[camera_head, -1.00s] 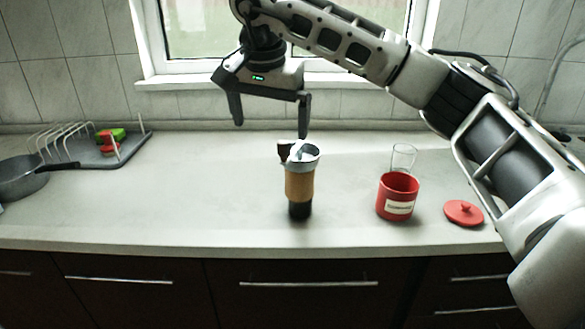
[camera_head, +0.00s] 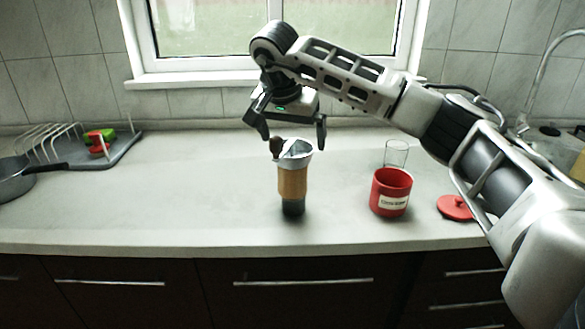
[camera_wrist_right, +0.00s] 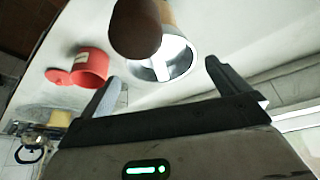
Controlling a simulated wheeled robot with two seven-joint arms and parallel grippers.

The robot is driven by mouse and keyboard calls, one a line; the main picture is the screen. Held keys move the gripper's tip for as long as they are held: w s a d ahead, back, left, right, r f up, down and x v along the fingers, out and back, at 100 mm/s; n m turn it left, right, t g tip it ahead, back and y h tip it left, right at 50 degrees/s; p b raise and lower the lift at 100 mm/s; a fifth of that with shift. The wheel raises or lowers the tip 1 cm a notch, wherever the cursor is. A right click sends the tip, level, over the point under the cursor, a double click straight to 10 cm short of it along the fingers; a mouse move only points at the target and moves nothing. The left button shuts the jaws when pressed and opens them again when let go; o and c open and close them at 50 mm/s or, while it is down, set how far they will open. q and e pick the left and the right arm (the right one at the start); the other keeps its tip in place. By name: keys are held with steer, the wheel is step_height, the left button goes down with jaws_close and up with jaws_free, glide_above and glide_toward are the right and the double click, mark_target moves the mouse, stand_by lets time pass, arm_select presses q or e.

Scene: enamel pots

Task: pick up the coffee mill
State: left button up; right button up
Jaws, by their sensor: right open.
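The coffee mill (camera_head: 292,183) stands upright on the counter near the middle. It has a dark base, a tan band, a silvery top and a dark round knob (camera_head: 276,147). My right gripper (camera_head: 294,143) is open, with its fingers pointing down, around or just behind the mill's top in the head view; the exact depth is hard to tell. In the right wrist view the mill's silvery rim (camera_wrist_right: 165,62) and large brown knob (camera_wrist_right: 135,28) lie ahead of the open fingers. Nothing is gripped. My left gripper is not in view.
A red canister (camera_head: 391,192) with a label stands to the right, with a glass (camera_head: 396,153) behind it and a red lid (camera_head: 455,207) beside it. A dish rack (camera_head: 120,150) and grey pan (camera_head: 15,180) are at left. The counter between is clear.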

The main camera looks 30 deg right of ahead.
mark_target(292, 139)
steer(key=x, duration=0.4)
steer(key=shift+w, duration=0.1)
steer(key=c, duration=1.3)
steer(key=shift+r, duration=0.15)
steer(key=c, duration=0.3)
steer(key=shift+c, duration=0.2)
